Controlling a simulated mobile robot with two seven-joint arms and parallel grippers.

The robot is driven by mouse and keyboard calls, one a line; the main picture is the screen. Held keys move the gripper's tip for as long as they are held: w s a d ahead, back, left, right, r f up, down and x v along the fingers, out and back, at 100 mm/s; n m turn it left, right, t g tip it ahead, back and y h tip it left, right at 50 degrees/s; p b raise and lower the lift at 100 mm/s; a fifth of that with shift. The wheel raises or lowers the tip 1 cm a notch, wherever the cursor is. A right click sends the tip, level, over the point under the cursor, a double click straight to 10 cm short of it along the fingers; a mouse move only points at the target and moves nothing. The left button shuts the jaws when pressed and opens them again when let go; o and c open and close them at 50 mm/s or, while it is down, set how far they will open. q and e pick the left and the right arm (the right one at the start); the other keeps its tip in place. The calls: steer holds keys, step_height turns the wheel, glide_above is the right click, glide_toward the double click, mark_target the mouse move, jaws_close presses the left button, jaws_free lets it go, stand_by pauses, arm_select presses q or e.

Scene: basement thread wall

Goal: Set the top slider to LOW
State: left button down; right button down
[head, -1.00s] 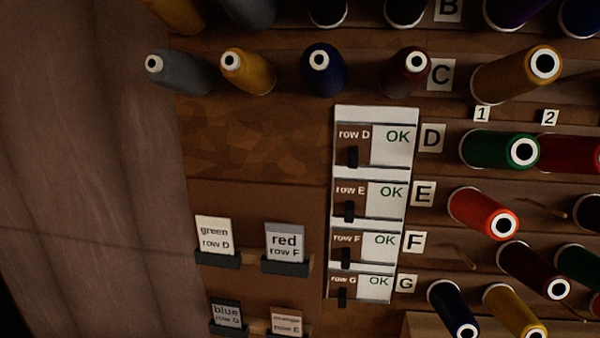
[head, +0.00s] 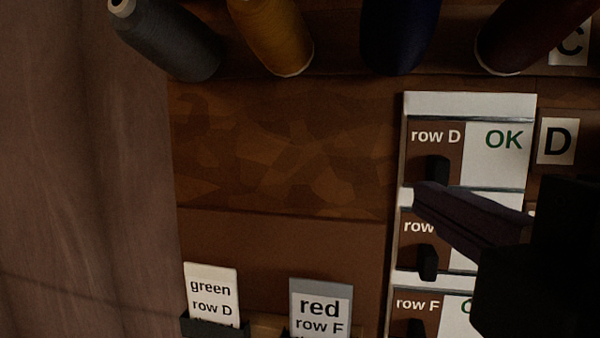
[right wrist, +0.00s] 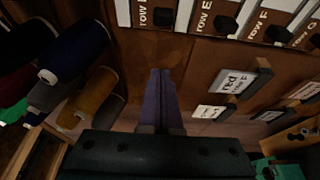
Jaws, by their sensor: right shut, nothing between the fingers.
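The top slider is the row D slider (head: 468,155), on a white panel at the right of the head view. Its window shows a green OK, and its black knob (head: 437,167) stands at the left part, below the row D label. My right gripper (head: 424,194) reaches in from the right, shut and empty. Its fingertips appear just below the knob; I cannot tell whether they touch it. In the right wrist view the shut fingers (right wrist: 160,74) point up toward the row D label (right wrist: 158,14). My left gripper is not in view.
Row E (head: 428,262) and row F sliders sit directly below, partly hidden by my right gripper. Thread spools (head: 270,35) stick out above.

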steer(key=p, duration=0.4)
glide_toward(408, 168)
steer(key=w+a, duration=0.5)
steer(key=d+p, duration=0.2)
steer(key=d, duration=0.1)
steer(key=shift+w+d+r, duration=0.1)
steer(key=shift+d+r, duration=0.05)
steer(key=shift+d, duration=0.45)
steer(key=shift+s+d+p, duration=0.2)
steer(key=shift+d+p, duration=0.05)
steer(key=shift+p, duration=0.1)
steer(key=d, duration=0.2)
steer(key=s+d+p, duration=0.1)
steer(key=d, duration=0.3)
steer(key=shift+s+d, duration=0.15)
steer(key=shift+s, duration=0.25)
steer(key=shift+d, duration=0.3)
